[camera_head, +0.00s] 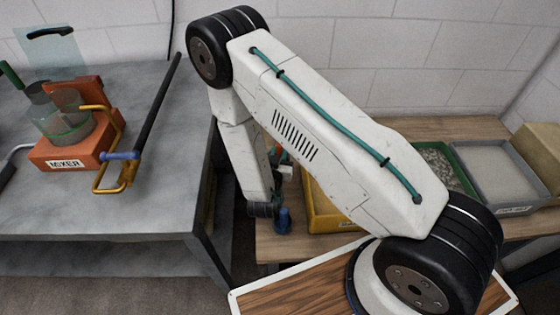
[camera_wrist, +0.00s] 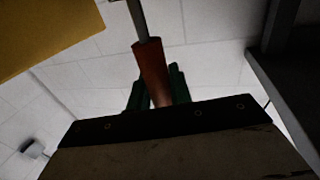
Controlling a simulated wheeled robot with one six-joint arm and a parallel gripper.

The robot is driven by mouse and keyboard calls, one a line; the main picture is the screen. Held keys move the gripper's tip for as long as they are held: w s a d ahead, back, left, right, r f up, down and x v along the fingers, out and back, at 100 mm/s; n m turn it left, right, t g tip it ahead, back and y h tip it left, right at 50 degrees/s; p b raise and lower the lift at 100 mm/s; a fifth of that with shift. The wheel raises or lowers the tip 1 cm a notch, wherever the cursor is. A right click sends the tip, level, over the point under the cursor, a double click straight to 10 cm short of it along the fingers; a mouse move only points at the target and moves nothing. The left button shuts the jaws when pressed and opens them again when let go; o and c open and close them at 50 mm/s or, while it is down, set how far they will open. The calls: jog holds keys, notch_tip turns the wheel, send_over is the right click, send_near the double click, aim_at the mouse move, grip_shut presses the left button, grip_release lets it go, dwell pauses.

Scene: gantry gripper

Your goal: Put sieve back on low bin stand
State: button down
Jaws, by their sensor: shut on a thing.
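In the wrist view my gripper (camera_wrist: 155,92), with dark green fingers, is shut on a reddish-brown handle (camera_wrist: 150,68). A thin metal rod runs from the handle out of the top of the picture. I take this to be the sieve's handle; its mesh end is not in view. The low bin stand (camera_head: 410,130) is the wooden-topped table on the right in the head view. My arm crosses in front of it. In the head view my gripper and the held thing are mostly hidden around the arm's lower end, by the stand's left edge.
A yellow bin (camera_head: 322,215), a green tray of grey bits (camera_head: 462,160) and a grey tray (camera_head: 485,150) sit on the stand. A cardboard-coloured box (camera_head: 535,150) is at far right. The grey workbench (camera_head: 130,215) at left carries an orange mixer (camera_head: 65,150).

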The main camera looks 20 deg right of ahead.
notch_tip(320, 180, down, 5)
jog(key=shift+f, duration=0.1)
jog(key=c, duration=1.3)
grip_release()
